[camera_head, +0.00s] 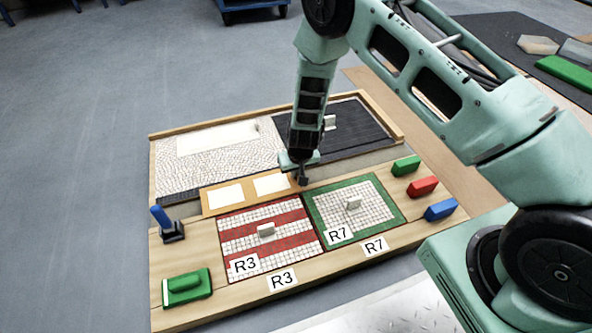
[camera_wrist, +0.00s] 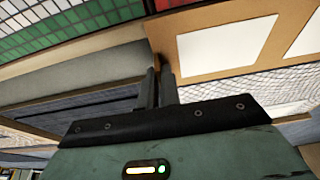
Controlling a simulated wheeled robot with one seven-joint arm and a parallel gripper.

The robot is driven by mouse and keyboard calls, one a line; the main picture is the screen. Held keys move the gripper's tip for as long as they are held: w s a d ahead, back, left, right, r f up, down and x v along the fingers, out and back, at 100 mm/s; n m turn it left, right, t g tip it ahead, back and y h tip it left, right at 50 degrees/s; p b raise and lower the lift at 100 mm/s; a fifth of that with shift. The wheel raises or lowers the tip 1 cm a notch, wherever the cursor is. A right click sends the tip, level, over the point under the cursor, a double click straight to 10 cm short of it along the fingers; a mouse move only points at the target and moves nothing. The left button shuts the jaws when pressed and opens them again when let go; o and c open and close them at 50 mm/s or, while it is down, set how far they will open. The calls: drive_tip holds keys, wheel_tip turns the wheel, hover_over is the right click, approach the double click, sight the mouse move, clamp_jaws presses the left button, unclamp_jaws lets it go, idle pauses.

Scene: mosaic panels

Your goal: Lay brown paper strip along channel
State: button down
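A flat brown strip (camera_head: 207,203) with two white rectangles lies over the left part of a grey channel (camera_head: 345,163), between the mosaic panels and the back panels. It looks like the brown paper strip. My gripper (camera_head: 302,180) points down at its right end. In the wrist view, the fingertips (camera_wrist: 160,72) are close together at the corner of the brown strip (camera_wrist: 205,60). The bare grey channel (camera_wrist: 80,80) shows on the other side. Whether the fingers pinch the strip edge or only stand beside it is unclear.
A red-and-white panel (camera_head: 262,262) and a green-bordered panel (camera_head: 315,205), each with a small light block, lie in front. A blue-handled tool (camera_head: 163,219) and green float (camera_head: 187,287) stand left. Green (camera_head: 406,165), red (camera_head: 422,187) and blue (camera_head: 440,209) blocks sit right.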

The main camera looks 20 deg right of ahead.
drive_tip(key=shift+f, duration=0.15)
drive_tip(key=c, duration=1.6)
unclamp_jaws()
drive_tip(key=p+v, duration=0.7)
drive_tip(key=v, duration=0.6)
drive_tip(key=s+a+r+n+g+y, duration=0.1)
drive_tip(key=s+a+r+n, duration=0.1)
drive_tip(key=s+a+r, duration=0.5)
drive_tip(key=s+a+r+n+g+y, duration=0.1)
drive_tip(key=s+a+r+y, duration=0.15)
drive_tip(key=r, duration=0.85)
drive_tip(key=s+d+r+n+h, duration=0.1)
drive_tip(key=s+r+n, duration=0.1)
drive_tip(key=s+r, duration=0.4)
drive_tip(key=s+d+r+n+g+h, duration=0.1)
drive_tip(key=s+r, duration=0.5)
drive_tip(key=s, duration=0.8)
drive_tip(key=shift+s+d+n+h, duration=0.25)
drive_tip(key=shift+d+n+h, duration=0.2)
drive_tip(key=shift+d+n, duration=0.3)
